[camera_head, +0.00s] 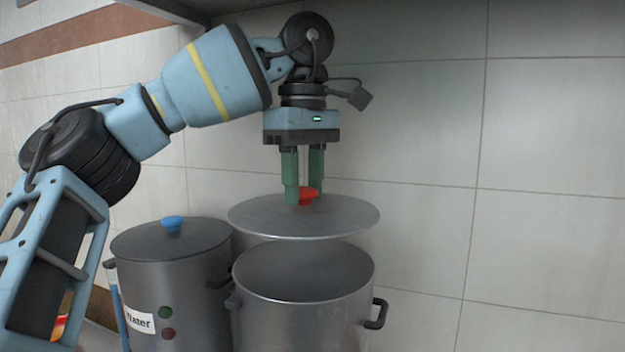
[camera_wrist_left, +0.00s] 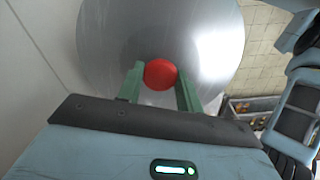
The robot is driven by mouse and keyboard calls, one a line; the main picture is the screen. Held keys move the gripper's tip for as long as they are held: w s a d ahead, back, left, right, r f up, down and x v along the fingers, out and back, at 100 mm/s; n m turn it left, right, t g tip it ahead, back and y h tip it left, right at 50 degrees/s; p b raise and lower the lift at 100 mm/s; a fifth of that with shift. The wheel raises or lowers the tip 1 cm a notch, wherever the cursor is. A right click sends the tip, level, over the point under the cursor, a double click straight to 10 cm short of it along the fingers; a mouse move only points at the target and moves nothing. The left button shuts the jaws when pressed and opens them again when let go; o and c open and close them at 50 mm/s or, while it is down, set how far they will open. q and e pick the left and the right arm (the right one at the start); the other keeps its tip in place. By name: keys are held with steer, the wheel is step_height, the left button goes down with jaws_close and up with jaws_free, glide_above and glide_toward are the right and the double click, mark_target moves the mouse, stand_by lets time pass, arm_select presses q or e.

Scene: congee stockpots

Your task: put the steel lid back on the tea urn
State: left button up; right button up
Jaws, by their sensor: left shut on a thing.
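My left gripper (camera_head: 303,196) points straight down and is shut on the red knob (camera_head: 308,195) of the steel lid (camera_head: 345,215). The lid is level and hangs above the open steel pot (camera_head: 305,325), with a gap between lid and rim. This open pot seems to be the tea urn, but no label on it shows. In the left wrist view the red knob (camera_wrist_left: 160,74) sits between the green fingers (camera_wrist_left: 158,88), and the lid (camera_wrist_left: 110,40) hides what is below it. My right gripper is not in view.
A second steel urn (camera_head: 195,290), with a blue-knobbed lid on and a label partly reading "ater", stands close to the left of the open pot. A tiled wall (camera_head: 550,130) is behind. A dark shelf edge (camera_head: 170,10) runs overhead. Free space lies to the right.

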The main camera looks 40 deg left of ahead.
arm_select(q)
steer(key=shift+s+f, duration=0.15)
steer(key=shift+f, duration=0.1)
step_height(320, 180, down, 2)
steer(key=shift+f, duration=2.05)
steer(key=shift+f, duration=0.5)
stand_by(0.3)
steer(key=o, duration=1.3)
steer(key=shift+o, duration=0.5)
steer(key=o, duration=0.4)
